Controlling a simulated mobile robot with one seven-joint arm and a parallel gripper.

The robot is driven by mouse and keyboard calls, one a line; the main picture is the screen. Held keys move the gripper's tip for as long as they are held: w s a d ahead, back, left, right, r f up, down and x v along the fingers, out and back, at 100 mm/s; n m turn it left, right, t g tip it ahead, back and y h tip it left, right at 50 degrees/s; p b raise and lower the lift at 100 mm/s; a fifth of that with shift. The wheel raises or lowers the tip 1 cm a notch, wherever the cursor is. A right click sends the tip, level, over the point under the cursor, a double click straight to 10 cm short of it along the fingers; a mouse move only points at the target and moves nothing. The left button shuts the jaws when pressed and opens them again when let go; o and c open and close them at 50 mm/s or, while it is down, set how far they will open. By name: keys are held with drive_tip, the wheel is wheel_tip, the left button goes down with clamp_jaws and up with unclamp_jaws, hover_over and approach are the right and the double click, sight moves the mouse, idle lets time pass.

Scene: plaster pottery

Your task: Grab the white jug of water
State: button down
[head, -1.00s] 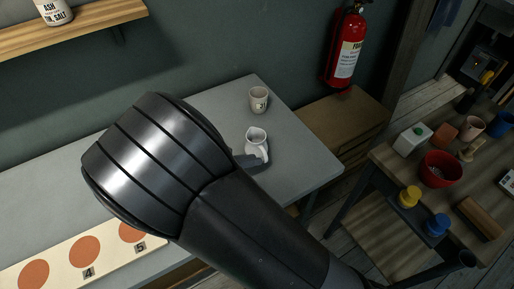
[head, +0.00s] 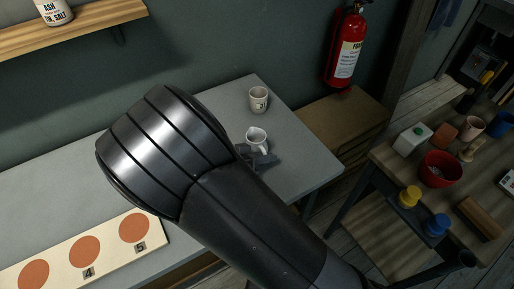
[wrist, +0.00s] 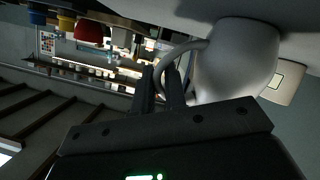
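The white jug (head: 256,135) stands upright on the grey table (head: 215,115), in front of the cup. Its lower right side is hidden by my gripper (head: 266,153) in the head view. In the wrist view the jug (wrist: 238,62) is large, with its body to the right of my fingers and its handle curving left. My gripper's two fingers (wrist: 161,78) are close together, one on each side of the handle, and look shut on it. The inside of the jug is too small to make out.
A pale cup (head: 258,99) with a dark mark stands behind the jug. A board with orange circles (head: 84,252) lies at the table's front left. A side table on the right holds a red bowl (head: 440,168) and several other things. A fire extinguisher (head: 345,48) hangs on the wall.

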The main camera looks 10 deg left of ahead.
sight(266, 148)
drive_tip(key=shift+r, duration=0.15)
idle(0.6)
drive_tip(key=shift+r, duration=2)
drive_tip(key=d+r, duration=0.6)
drive_tip(key=d, duration=0.5)
drive_tip(key=shift+d+r, duration=0.25)
drive_tip(key=shift+r, duration=0.1)
drive_tip(key=shift+d, duration=0.1)
